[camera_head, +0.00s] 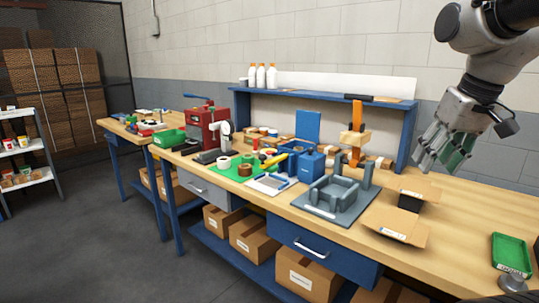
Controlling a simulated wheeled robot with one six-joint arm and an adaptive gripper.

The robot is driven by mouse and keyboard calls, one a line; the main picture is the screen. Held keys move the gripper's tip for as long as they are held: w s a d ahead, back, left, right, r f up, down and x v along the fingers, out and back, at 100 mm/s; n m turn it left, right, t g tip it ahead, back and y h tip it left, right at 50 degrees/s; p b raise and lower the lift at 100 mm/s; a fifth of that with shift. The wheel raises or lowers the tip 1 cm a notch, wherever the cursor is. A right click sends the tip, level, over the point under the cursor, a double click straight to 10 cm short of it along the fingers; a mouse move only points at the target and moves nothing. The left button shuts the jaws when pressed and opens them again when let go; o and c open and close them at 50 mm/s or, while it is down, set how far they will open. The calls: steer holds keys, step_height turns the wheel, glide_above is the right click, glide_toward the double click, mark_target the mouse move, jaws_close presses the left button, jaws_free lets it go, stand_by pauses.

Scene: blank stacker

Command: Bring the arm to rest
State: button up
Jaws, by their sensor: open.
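My gripper (440,146) is at the upper right of the head view, at the end of my grey and black arm. Its fingers point down and to the left, in the air over the right part of the workbench. The jaws are open and nothing shows between them. An open cardboard box (404,224) stands on the bench below the gripper, apart from it. A grey fixture (337,196) with raised walls on a flat plate sits to the left of the box.
The wooden workbench (474,222) carries a green tray (511,254) at the right, a red machine (204,128) at the left and an orange upright tool (356,125). A blue shelf (407,137) with white bottles (261,77) stands behind. Bare benchtop lies between box and green tray.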

steer(key=s+d+f, duration=0.2)
steer(key=s+f, duration=0.4)
steer(key=s, duration=0.2)
steer(key=shift+d+m+t+h, duration=0.3)
steer(key=shift+d+h, duration=0.1)
steer(key=shift+f, duration=0.1)
stand_by(0.4)
